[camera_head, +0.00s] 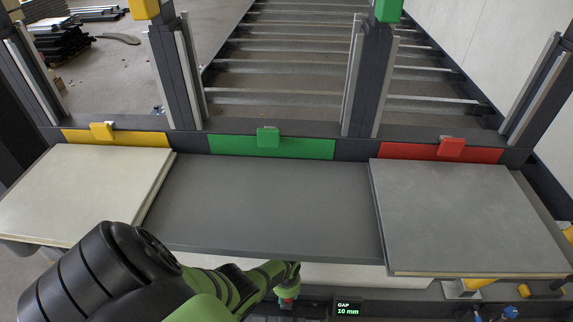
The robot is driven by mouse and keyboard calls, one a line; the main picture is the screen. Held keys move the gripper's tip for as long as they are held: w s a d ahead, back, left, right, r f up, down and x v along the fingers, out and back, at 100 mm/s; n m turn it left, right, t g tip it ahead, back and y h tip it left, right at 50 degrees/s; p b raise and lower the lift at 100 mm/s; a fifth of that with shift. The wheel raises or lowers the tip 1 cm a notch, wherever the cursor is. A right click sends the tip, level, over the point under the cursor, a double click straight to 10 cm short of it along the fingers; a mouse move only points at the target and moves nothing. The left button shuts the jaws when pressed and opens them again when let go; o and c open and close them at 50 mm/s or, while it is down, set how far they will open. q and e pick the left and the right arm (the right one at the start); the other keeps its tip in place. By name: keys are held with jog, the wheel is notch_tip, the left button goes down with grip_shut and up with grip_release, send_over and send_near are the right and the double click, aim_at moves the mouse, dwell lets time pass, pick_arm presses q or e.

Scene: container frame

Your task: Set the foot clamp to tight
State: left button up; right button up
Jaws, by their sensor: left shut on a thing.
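My left arm comes in from the bottom left and reaches to the front edge of the frame. My left gripper (289,277) is small and dark in the view, shut at a small handle with a red part (287,294) below the front edge. The handle is mostly hidden by the gripper, so its setting cannot be read. A small display (347,308) to the right of it reads "GAP 10 mm". My right gripper is not in view.
A pale panel (80,190) lies at the left and a grey panel (465,220) at the right, with a bare dark deck (260,205) between. Yellow (102,130), green (268,138) and red (451,147) blocks sit along the back rail. Dark posts stand behind.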

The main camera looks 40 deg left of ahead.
pick_arm(q)
jog(key=shift+s+f+m, duration=0.2)
jog(key=shift+s+m, duration=0.35)
jog(key=shift+m, duration=0.25)
jog(key=shift+a, duration=0.1)
jog(key=o, duration=1.1)
jog(key=shift+o, duration=0.2)
jog(key=shift+w+r, duration=0.1)
jog(key=shift+w, duration=0.2)
jog(key=shift+r, duration=0.2)
jog(key=shift+w+a+r, duration=0.1)
jog(key=shift+r, duration=0.35)
notch_tip(320, 180, up, 11)
jog(key=shift+s, duration=0.2)
jog(key=shift+f, duration=0.15)
